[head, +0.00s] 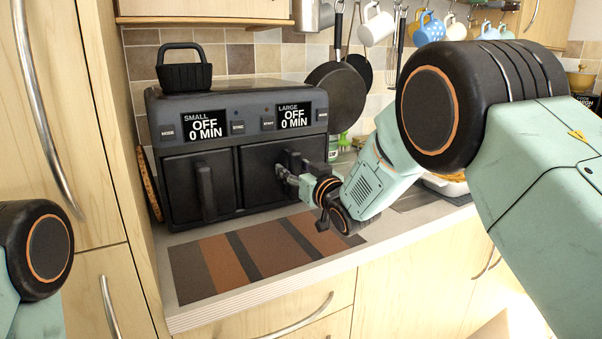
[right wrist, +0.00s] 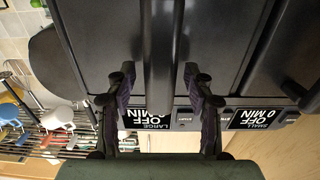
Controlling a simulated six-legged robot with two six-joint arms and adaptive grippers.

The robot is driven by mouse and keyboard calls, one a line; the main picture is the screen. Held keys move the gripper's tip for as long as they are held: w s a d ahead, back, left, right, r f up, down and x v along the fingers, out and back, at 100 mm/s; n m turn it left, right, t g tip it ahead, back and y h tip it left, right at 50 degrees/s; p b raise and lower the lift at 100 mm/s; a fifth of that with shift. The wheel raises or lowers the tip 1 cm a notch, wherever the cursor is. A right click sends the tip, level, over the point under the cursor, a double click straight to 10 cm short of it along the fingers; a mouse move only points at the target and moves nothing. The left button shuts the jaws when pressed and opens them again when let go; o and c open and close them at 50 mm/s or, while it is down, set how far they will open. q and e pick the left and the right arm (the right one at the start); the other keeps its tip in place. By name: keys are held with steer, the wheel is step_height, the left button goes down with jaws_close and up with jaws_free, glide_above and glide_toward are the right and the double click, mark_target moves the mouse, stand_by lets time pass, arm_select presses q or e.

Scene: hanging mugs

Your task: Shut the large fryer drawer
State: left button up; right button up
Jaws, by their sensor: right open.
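The black two-drawer air fryer (head: 236,105) stands on the counter, its large display (head: 294,117) reading OFF 0 MIN. The large fryer drawer (head: 262,170) is the right one in the head view, and its front looks about flush with the fryer body. My right gripper (head: 288,172) is at this drawer's handle and partly hides it. In the right wrist view the handle (right wrist: 160,60) runs between the two spread fingers of my right gripper (right wrist: 160,80), with a gap on each side. My left gripper is out of view.
The small drawer (head: 185,190) is beside the large one. A black basket (head: 183,72) sits on top of the fryer. A striped mat (head: 250,262) lies in front. Pans (head: 335,95) and mugs (head: 376,25) hang behind, and a tall cupboard stands at the left.

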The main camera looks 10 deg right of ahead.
steer(key=v, duration=1.1)
steer(key=shift+s, duration=0.35)
steer(key=shift+d, duration=0.15)
